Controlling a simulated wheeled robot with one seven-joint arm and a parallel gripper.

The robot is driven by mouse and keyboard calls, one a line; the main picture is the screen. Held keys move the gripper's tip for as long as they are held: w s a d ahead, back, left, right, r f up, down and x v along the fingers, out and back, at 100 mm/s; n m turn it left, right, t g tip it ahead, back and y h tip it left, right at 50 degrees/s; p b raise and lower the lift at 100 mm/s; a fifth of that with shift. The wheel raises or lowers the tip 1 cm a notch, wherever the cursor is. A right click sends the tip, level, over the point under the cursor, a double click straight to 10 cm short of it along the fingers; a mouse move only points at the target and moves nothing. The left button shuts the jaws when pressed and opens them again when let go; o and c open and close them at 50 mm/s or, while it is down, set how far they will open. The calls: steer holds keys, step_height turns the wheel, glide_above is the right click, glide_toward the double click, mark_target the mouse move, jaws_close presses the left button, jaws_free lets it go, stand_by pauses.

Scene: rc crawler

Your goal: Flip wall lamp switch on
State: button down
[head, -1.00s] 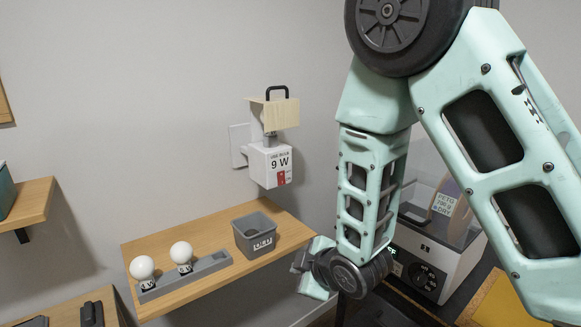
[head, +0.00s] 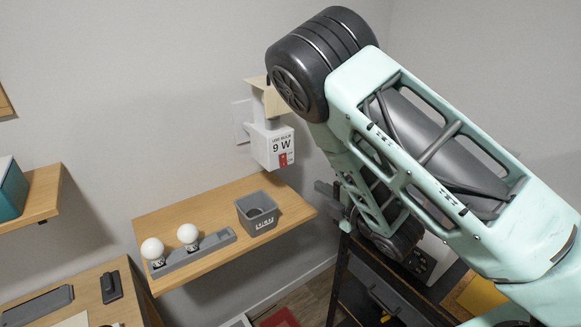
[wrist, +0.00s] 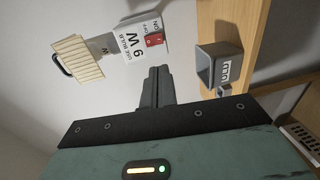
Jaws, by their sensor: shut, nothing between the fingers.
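The wall lamp (head: 270,146) is a white box on the wall, labelled "USE BULB 9 W", under a pale slatted shade (head: 258,96) that my arm partly hides. Its small red switch (head: 283,159) is on the front face, low and right. In the wrist view the lamp (wrist: 130,52) lies sideways, with the red switch (wrist: 153,40) beside ON/OFF lettering. My gripper (wrist: 158,72) is shut and empty, its fingertips pointing toward the switch and apart from it in the picture. In the head view my gripper (head: 322,188) is right of and below the lamp.
A wooden shelf (head: 205,207) below the lamp holds a grey bin (head: 256,224) and a grey tray (head: 212,243) with two white bulbs (head: 188,234). A dark rack with a white appliance stands at the right, behind my arm. The space before the lamp's front looks clear.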

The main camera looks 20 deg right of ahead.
mark_target(284, 165)
steer(key=b+x, duration=0.2)
steer(key=b, duration=0.5)
steer(key=shift+a+f+b, duration=0.1)
steer(key=shift+f+b, duration=0.15)
steer(key=shift+b, duration=0.1)
steer(key=shift+w+b, duration=0.2)
steer(key=shift+b, duration=1.05)
steer(key=p+x, duration=0.1)
steer(key=x, duration=0.2)
steer(key=p+x, duration=0.2)
steer(key=x, duration=0.1)
steer(key=p+x, duration=0.2)
steer(key=x, duration=0.2)
steer(key=shift+w+r, duration=0.2)
steer(key=shift+r, duration=0.15)
steer(key=shift+w+a+f+p, duration=0.25)
steer(key=shift+w+p, duration=0.1)
steer(key=shift+w, duration=0.2)
